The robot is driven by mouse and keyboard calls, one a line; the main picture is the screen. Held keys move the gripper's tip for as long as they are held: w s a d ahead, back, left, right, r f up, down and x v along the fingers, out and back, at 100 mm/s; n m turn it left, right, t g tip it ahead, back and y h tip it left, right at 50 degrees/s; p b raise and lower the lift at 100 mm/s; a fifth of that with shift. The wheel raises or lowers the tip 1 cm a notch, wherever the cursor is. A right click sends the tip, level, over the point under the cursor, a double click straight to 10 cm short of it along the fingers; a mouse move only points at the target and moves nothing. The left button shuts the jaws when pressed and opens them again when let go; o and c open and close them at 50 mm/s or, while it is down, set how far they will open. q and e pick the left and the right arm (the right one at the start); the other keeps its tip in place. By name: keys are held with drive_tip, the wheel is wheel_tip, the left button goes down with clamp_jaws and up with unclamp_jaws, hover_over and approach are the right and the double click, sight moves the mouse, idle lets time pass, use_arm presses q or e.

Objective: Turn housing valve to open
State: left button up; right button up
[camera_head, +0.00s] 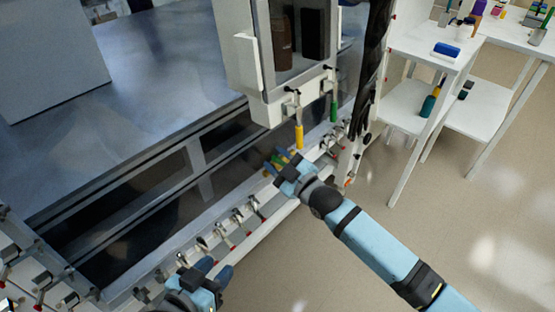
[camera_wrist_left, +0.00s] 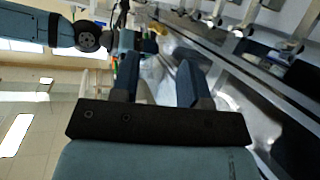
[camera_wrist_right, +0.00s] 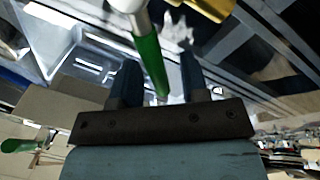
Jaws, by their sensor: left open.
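A valve with a green handle (camera_wrist_right: 147,58) lies between the fingers of my right gripper (camera_wrist_right: 158,75) in the right wrist view. A gap shows beside the handle, so the fingers are apart; I cannot tell if one touches it. In the head view my right gripper (camera_head: 276,164) is at the pipe rail, below the housing (camera_head: 275,105). A yellow handle (camera_head: 299,135) and another green handle (camera_head: 334,110) hang under the housing. My left gripper (camera_head: 207,274) is open and empty over the rail; it also shows in the left wrist view (camera_wrist_left: 157,70). Which valve is the housing one is unclear.
Several small red-tipped valves (camera_head: 245,210) line the rail. Dark sleeves (camera_head: 372,75) hang right of the housing. White tables (camera_head: 425,50) with bottles and a blue item (camera_head: 447,50) stand at upper right. The floor (camera_head: 480,200) at right is clear.

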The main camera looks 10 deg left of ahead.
drive_tip(key=shift+s+d, duration=0.2)
drive_tip(key=shift+d, duration=0.05)
use_arm(q)
drive_tip(key=shift+s+a+f+g+y+p, duration=0.15)
drive_tip(key=shift+s+a+f+g+p, duration=0.2)
drive_tip(key=shift+p, duration=0.3)
drive_tip(key=shift+s+a+f+g+y+p, duration=0.15)
drive_tip(key=shift+a+f+g+p, duration=0.1)
drive_tip(key=shift+f+p, duration=0.3)
use_arm(e)
drive_tip(key=v, duration=1.3)
use_arm(q)
drive_tip(key=shift+r, duration=0.1)
use_arm(e)
drive_tip(key=shift+s+f, duration=0.1)
